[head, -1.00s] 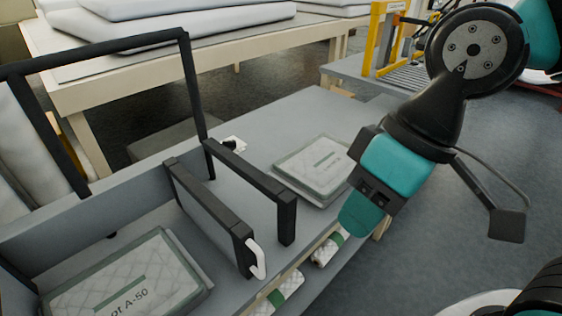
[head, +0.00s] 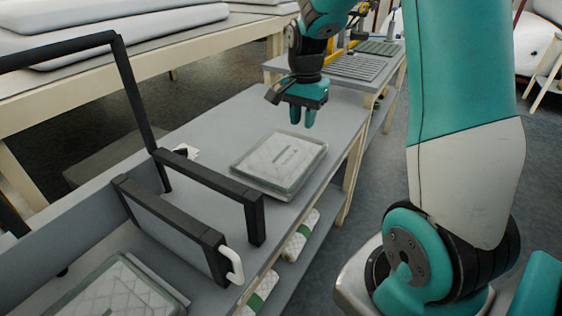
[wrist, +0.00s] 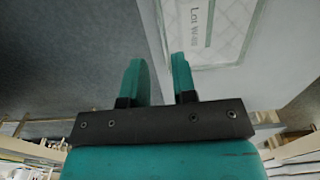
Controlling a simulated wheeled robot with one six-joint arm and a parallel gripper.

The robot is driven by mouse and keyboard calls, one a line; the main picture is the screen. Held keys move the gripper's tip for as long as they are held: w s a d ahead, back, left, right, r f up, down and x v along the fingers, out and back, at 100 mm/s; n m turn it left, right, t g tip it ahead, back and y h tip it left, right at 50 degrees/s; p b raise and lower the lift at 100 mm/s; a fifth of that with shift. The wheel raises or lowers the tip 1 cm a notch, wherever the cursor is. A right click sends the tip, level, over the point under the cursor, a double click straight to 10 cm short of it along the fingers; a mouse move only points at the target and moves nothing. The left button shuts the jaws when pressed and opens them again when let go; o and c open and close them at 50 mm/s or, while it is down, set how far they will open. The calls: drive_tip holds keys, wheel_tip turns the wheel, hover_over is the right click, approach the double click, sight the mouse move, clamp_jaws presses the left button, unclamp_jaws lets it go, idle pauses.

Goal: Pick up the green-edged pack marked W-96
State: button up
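A flat, pale quilted pack (head: 280,160) with a greenish edge and a green stripe lies on the grey bench top, past the black frame. In the wrist view the pack (wrist: 228,48) shows at upper right; its print looks like "Lot W-96", though small and blurred. My gripper (head: 302,118) points down above the bench, just beyond the far edge of the pack and apart from it. In the wrist view its two teal fingers (wrist: 158,65) stand apart with nothing between them.
A black-framed panel with a white handle (head: 235,265) and a black rail (head: 215,185) stand nearer than the pack. Another quilted pack (head: 115,295) lies at bottom left. Green-banded packs (head: 300,236) sit on the shelf below. The bench beyond the pack is clear.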

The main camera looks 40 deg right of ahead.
hover_over(300, 175)
wheel_tip(300, 175, down, 11)
drive_tip(key=shift+w+f, duration=0.1)
drive_tip(key=shift+s+f, duration=0.2)
drive_tip(key=shift+f, duration=2.5)
drive_tip(key=shift+c, duration=0.4)
clamp_jaws()
